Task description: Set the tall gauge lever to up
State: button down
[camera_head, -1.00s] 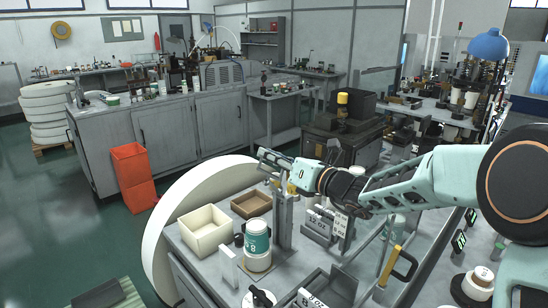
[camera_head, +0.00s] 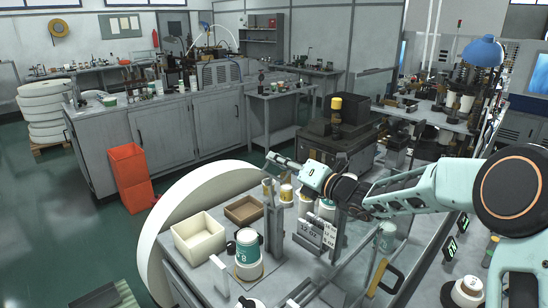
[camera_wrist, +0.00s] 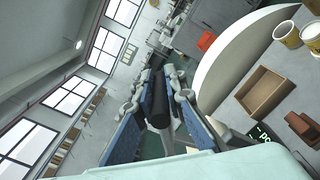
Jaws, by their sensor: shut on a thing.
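My gripper (camera_head: 274,159) is above the bench at the top of a tall grey post (camera_head: 274,230), which looks like the tall gauge. In the wrist view my gripper (camera_wrist: 160,88) has its blue-padded fingers closed around a dark rod (camera_wrist: 161,108), which appears to be the lever's handle. The rod lies along the fingers. Where it joins the gauge is hidden, and its exact angle cannot be told from the head view.
A cream bin (camera_head: 199,238), a brown tray (camera_head: 243,211) and a teal-and-white cup stack (camera_head: 247,252) stand on the bench left of the post. Small yellow cups (camera_head: 286,192) are behind it. A sign block (camera_head: 308,236) stands to its right.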

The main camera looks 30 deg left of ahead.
jog(key=shift+d+f, duration=0.1)
jog(key=shift+f, duration=0.4)
jog(key=c, duration=2)
grip_release()
jog(key=shift+w+r, duration=0.1)
jog(key=shift+r, duration=0.1)
jog(key=shift+o, duration=0.2)
jog(key=shift+r, duration=0.1)
jog(key=shift+r, duration=0.1)
notch_tip(320, 180, up, 10)
jog(key=shift+f, duration=0.1)
